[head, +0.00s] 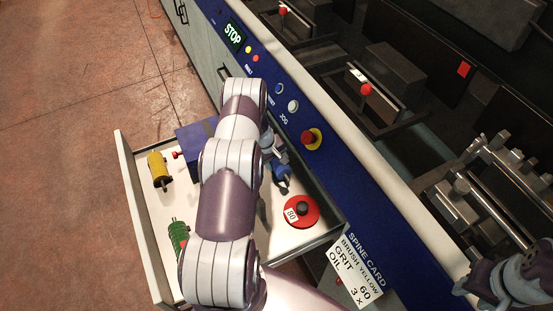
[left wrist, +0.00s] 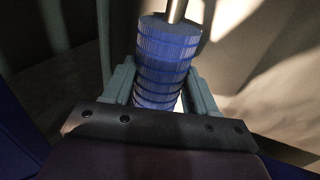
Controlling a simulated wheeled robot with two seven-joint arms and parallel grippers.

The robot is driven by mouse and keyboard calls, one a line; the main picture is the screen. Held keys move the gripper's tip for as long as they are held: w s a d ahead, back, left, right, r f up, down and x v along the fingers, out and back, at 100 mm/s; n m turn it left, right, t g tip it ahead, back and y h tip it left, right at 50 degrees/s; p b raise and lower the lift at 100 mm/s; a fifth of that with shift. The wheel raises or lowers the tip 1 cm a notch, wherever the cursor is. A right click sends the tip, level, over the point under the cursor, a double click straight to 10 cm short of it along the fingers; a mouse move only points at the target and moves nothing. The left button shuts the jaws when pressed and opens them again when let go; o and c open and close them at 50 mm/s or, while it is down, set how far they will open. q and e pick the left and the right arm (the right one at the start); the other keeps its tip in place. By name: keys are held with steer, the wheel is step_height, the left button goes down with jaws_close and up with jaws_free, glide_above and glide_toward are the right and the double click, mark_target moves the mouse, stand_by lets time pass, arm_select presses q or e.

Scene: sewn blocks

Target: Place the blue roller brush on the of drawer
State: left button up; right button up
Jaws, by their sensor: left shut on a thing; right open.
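The blue roller brush (left wrist: 165,65) is between the fingers of my left gripper (left wrist: 160,88) in the left wrist view, with its metal shaft pointing away. In the head view the blue brush (head: 281,174) shows beside my left arm, over the open drawer (head: 220,240). My left gripper (head: 268,148) is shut on it and partly hidden by my arm. I cannot tell whether the brush touches the drawer floor. My right gripper (head: 470,287) is at the lower right edge, open, over the machine.
The drawer holds a yellow roller brush (head: 159,170), a green roller brush (head: 178,236), a blue box (head: 192,139) and a red disc (head: 301,211). The blue control panel (head: 318,165) runs alongside.

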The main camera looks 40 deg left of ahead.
arm_select(q)
steer(key=shift+w+a+f, duration=0.1)
steer(key=shift+f, duration=0.15)
steer(key=shift+f+b, duration=0.15)
steer(key=shift+b, duration=0.25)
steer(key=o, duration=1.2)
steer(key=shift+r+p, duration=0.3)
steer(key=shift+p, duration=0.1)
steer(key=shift+r, duration=0.25)
steer(key=b+v, duration=0.2)
steer(key=v, duration=0.9)
steer(key=shift+s+r, duration=0.15)
steer(key=shift+s, duration=0.1)
